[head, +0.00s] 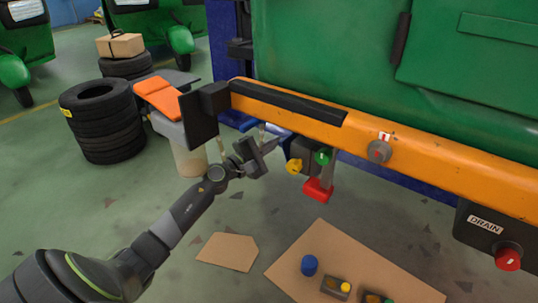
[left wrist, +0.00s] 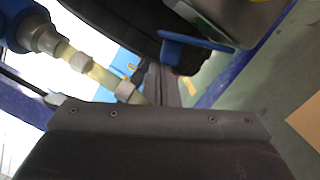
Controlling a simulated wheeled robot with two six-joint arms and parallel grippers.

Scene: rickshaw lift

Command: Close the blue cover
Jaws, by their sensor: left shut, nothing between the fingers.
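My left gripper (head: 272,147) reaches in from the lower left to just under the orange beam (head: 440,165), beside a dark box with a yellow knob and a green knob. Its fingers are shut and empty; in the left wrist view the closed fingers (left wrist: 160,85) point away from me. Close to them in that view is a blue flat piece with a thin blue arm (left wrist: 185,52), under a dark rounded part. I cannot tell for sure whether this is the blue cover, or whether it touches the fingers. My right gripper is out of view.
A red part (head: 319,190) hangs below the knobs. A DRAIN box with a red knob (head: 508,258) is at the right. A brown sheet (head: 350,250) with a blue cap (head: 309,264) lies on the floor. Stacked tyres (head: 102,120) stand at the left. A pale hose (left wrist: 100,75) runs beside the fingers.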

